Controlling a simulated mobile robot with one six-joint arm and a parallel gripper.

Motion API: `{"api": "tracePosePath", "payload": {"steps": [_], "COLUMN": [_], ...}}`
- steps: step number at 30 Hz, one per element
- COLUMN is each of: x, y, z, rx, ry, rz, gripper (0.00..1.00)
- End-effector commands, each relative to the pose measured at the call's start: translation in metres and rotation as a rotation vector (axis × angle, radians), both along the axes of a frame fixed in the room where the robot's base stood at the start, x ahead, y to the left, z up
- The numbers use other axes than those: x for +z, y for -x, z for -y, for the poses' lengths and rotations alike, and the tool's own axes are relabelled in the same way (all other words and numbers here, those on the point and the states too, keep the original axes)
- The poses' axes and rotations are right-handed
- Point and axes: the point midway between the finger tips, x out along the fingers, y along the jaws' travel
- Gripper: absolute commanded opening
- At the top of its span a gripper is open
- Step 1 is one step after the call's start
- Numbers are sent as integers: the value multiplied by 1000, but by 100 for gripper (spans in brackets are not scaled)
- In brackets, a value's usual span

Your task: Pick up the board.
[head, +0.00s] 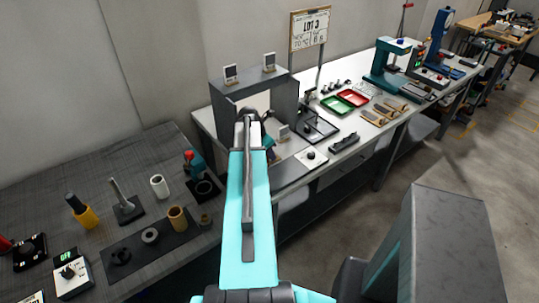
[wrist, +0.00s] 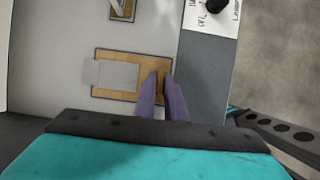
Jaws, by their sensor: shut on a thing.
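The board (wrist: 145,62) is a flat brown rectangle in the wrist view, with a plain grey plate over its left and middle part. It lies over or just above a pale surface; I cannot tell if it touches. My gripper (wrist: 160,77) has its two purple-grey fingers close together over the board's right part, shut on it. In the head view my teal arm reaches to the grey arch-shaped frame (head: 283,88) on the white bench, and the arm hides the board and most of the gripper.
A white panel with a black knob (wrist: 216,5) is close right of the board. A smaller brown piece (wrist: 122,10) lies beyond it. On the bench (head: 350,123), a red tray (head: 353,98) and a green tray (head: 335,105) stand farther right. A dark table (head: 60,170) with several parts is left.

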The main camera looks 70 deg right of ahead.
Motion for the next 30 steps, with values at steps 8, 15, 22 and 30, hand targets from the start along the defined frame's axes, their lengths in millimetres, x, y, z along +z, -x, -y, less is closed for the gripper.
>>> {"api": "tracePosePath", "payload": {"steps": [8, 15, 22, 30], "x": [14, 33, 34, 37], "y": [0, 2, 20, 44], "z": [0, -2, -23, -49], "rx": [1, -1, -1, -1], "ry": [2, 2, 1, 1], "rz": [1, 2, 1, 1], "gripper": [0, 0, 0, 0]}}
